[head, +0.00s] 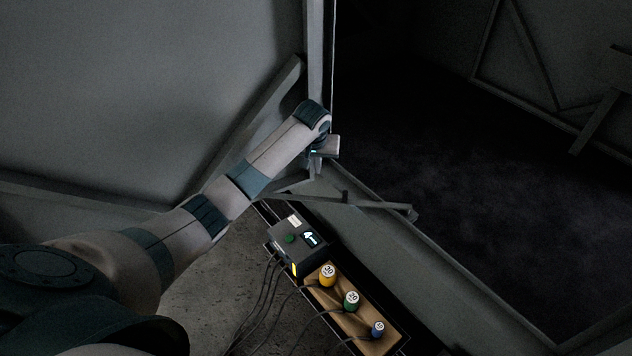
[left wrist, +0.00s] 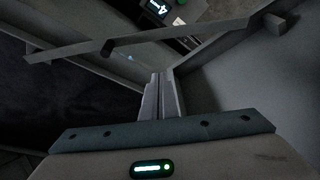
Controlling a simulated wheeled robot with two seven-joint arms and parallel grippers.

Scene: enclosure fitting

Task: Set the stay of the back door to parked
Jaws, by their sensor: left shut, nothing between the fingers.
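The stay looks like a thin grey bar (head: 370,204) low at the corner of the opening, its free end reaching right over the sill. In the left wrist view the bar (left wrist: 190,36) crosses the top, with a dark peg (left wrist: 107,47) under it and a small block at its right end. I cannot tell whether it is seated in anything. My left gripper (head: 318,165) is above the bar's left part, beside the upright edge. Its fingers (left wrist: 160,77) are shut and empty, and appear apart from the bar. The back door cannot be told surely from the other grey panels.
A dark control box (head: 290,240) with a green button and lit arrow display stands below the bar. Beside it a tray (head: 372,345) holds numbered yellow, green and blue plugs with cables. A grey panel (head: 130,80) fills the left; the dark interior right is open.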

